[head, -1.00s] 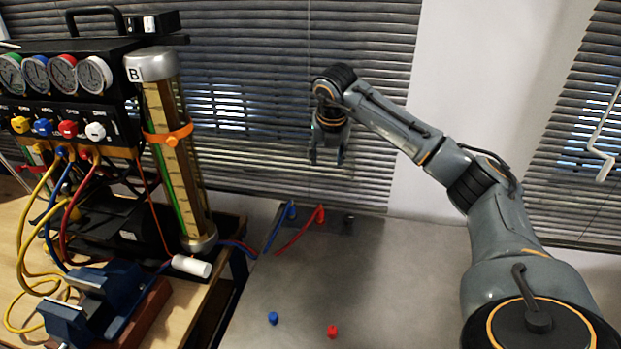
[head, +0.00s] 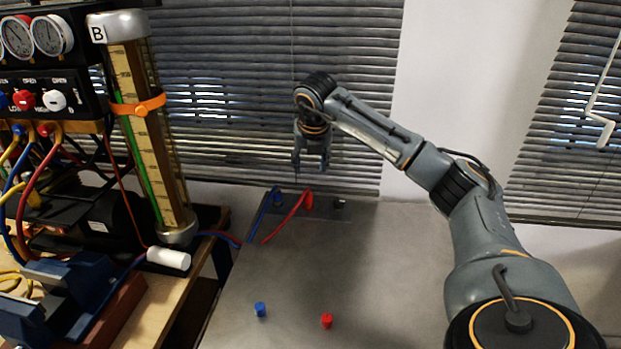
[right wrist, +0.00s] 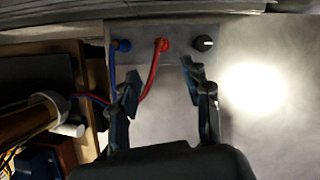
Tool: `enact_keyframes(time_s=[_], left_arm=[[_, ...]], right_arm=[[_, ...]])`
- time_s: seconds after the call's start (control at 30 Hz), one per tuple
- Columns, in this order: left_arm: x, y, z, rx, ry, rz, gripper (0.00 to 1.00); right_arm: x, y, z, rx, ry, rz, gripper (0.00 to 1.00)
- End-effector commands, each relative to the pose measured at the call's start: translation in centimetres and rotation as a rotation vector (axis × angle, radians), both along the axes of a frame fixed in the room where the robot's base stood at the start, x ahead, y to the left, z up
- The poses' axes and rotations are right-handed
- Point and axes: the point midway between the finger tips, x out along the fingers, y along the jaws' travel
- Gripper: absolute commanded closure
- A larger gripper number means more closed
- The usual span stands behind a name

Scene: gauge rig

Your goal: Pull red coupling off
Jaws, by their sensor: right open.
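The red coupling (head: 308,199) sits at the end of a red hose on a small panel at the back of the grey bench. In the right wrist view the red coupling (right wrist: 162,44) lies beyond the gap between my fingers. A blue coupling (head: 278,197) with a blue hose is just left of it. My right gripper (head: 311,166) is open and empty, pointing down above the red coupling and apart from it. Its two fingers also show in the right wrist view (right wrist: 160,86). My left gripper is not in view.
A black knob (right wrist: 204,43) is right of the red coupling. A blue cap (head: 260,309) and a red cap (head: 327,320) stand on the front of the bench. The gauge rig, clear tube (head: 150,130) and white cylinder (head: 168,258) are at left. The bench's right side is clear.

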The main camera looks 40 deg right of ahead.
Motion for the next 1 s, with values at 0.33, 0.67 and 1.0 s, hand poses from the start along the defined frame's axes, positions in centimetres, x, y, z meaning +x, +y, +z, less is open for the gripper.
enact_keyframes(time_s=[0.33,0.67,1.0], left_arm=[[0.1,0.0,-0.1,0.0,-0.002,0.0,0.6],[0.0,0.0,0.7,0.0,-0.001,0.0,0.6],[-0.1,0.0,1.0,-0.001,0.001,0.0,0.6]], right_arm=[[0.8,-0.7,-3.2,0.001,0.004,-0.001,0.52],[2.9,-2.1,-9.2,0.001,0.004,-0.001,0.52],[4.2,-3.0,-12.9,0.0,0.0,-0.001,0.52]])
